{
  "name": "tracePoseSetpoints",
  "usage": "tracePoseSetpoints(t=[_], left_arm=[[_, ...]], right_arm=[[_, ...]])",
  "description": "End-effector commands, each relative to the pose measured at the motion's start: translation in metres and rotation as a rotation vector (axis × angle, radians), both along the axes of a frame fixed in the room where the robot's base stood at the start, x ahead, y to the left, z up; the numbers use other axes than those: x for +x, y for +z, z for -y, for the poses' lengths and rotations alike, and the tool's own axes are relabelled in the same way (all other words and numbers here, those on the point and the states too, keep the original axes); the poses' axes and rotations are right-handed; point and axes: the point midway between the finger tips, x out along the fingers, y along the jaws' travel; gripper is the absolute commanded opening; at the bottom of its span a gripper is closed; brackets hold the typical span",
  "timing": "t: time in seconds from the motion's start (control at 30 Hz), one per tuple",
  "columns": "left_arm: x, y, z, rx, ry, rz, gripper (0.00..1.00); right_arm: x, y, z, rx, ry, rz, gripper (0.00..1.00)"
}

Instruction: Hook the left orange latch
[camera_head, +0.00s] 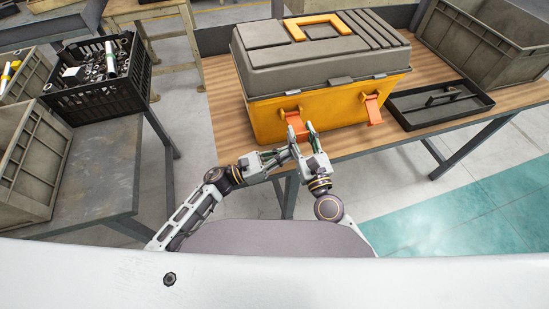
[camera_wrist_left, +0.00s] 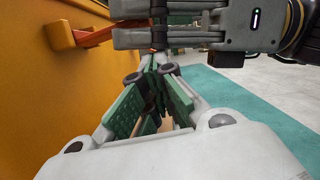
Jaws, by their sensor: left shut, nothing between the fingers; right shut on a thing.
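The toolbox (camera_head: 262,121) has a yellow-orange body and a closed grey lid. Its left orange latch (camera_head: 296,122) hangs from the front, tilted outward; it also shows in the left wrist view (camera_wrist_left: 92,38). The right orange latch (camera_head: 372,108) hangs down too. My right gripper (camera_head: 311,129) is shut on the left orange latch; the fingers partly hide the latch's end. My left gripper (camera_head: 291,149) is shut and empty, just below and left of the right one. Its closed fingers also show in the left wrist view (camera_wrist_left: 158,68), beside the yellow toolbox wall (camera_wrist_left: 55,110).
The toolbox stands on a wooden-topped table (camera_head: 225,108). A dark tray (camera_head: 440,119) with a handle lies right of it. A grey crate (camera_head: 470,45) stands at the back right. A black basket (camera_head: 115,88) of parts is on the left. The two grippers are very close together.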

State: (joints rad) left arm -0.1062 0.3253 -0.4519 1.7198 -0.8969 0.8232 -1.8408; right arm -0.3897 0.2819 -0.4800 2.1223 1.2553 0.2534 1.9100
Motion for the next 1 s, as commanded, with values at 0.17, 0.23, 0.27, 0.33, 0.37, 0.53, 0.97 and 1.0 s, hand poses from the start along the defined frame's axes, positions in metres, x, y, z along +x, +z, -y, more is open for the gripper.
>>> tracePoseSetpoints(t=[0.17,0.23,0.27,0.33,0.37,0.53,0.97,1.0], left_arm=[[0.006,0.004,0.017,0.000,0.000,0.001,0.00],[0.007,0.005,0.021,0.000,0.000,0.000,0.00],[0.008,0.005,0.022,0.001,0.000,0.000,0.00],[0.008,0.005,0.024,0.001,0.001,-0.001,0.00],[0.009,0.006,0.025,0.001,0.001,-0.001,0.00],[0.009,0.006,0.025,0.002,0.001,-0.001,0.00],[0.007,0.020,0.026,-0.001,-0.001,0.003,0.00],[0.006,0.022,0.026,-0.002,-0.001,0.004,0.00]], right_arm=[[0.000,-0.001,0.000,0.000,0.000,-0.001,0.00],[0.000,-0.001,0.000,0.000,0.000,-0.001,0.00],[0.000,-0.001,0.000,0.000,0.000,-0.001,0.00],[0.000,-0.001,0.000,0.000,0.000,-0.001,0.00],[0.000,-0.001,0.000,0.000,0.000,-0.001,0.00],[0.000,-0.001,0.000,0.000,0.000,-0.001,0.00],[0.000,-0.001,0.000,0.000,0.000,-0.001,0.00],[0.000,-0.001,0.000,-0.001,0.000,-0.002,0.00]])
